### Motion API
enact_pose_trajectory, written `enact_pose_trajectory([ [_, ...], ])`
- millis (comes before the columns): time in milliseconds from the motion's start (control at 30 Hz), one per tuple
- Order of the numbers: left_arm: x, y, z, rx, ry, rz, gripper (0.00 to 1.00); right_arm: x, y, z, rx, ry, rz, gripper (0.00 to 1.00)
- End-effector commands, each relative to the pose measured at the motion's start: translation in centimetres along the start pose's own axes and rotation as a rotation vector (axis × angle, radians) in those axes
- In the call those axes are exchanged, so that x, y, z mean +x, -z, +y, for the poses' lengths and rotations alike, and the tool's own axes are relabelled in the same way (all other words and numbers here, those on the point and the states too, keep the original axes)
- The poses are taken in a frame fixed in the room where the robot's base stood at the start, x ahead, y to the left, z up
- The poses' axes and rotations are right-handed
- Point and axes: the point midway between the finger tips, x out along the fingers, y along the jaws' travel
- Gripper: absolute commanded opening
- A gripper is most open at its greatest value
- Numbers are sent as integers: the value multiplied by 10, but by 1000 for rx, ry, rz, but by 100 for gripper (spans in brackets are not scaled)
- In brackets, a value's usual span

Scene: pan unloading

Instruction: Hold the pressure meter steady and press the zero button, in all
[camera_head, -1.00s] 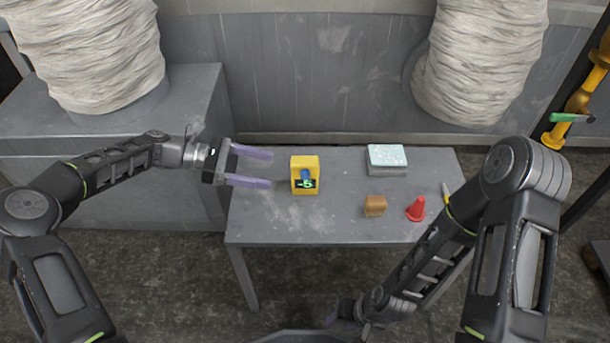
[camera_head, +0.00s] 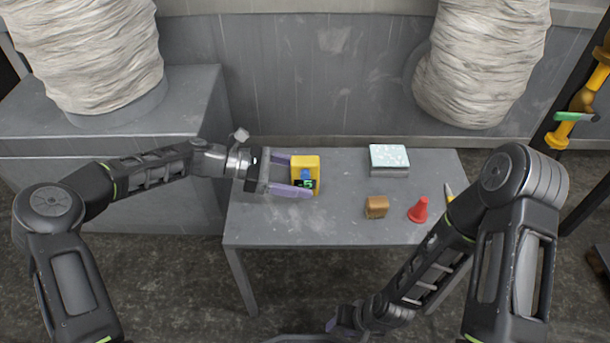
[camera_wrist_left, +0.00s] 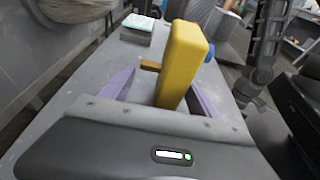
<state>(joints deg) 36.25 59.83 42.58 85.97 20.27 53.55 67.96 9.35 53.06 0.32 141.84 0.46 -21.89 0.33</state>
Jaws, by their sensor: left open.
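The pressure meter (camera_head: 313,163) is a yellow upright box with a blue button (camera_head: 305,174) and a dark display (camera_head: 306,184) with green digits reading about 5 on its front. It stands on the grey table (camera_head: 260,225). My left gripper (camera_head: 301,177) is open around it from the left, one purple finger behind and one in front. In the left wrist view the yellow meter (camera_wrist_left: 182,65) stands between the two purple fingers, with visible gaps. The blue button (camera_wrist_left: 209,52) sticks out on its right side there. My right gripper (camera_head: 333,324) is low, before the table, mostly hidden.
A pale-topped box (camera_head: 389,158) stands at the table's back right. A brown block (camera_head: 376,207), a red cone (camera_head: 418,210) and a yellow-handled tool (camera_head: 449,194) are to the right of the meter. The table's front left is clear.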

Motion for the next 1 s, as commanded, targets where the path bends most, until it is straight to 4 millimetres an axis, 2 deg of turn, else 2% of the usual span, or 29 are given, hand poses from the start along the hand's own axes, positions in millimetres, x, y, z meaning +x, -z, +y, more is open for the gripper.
enact_pose_trajectory([
  [300, 2, 0, 0, 0, 0, 0, 70, 0, 0, 0, 0, 0, -1, 36],
  [1000, 2, 0, 0, 0, 0, 0, 13, 0, 0, 0, 0, 0, 0, 36],
])
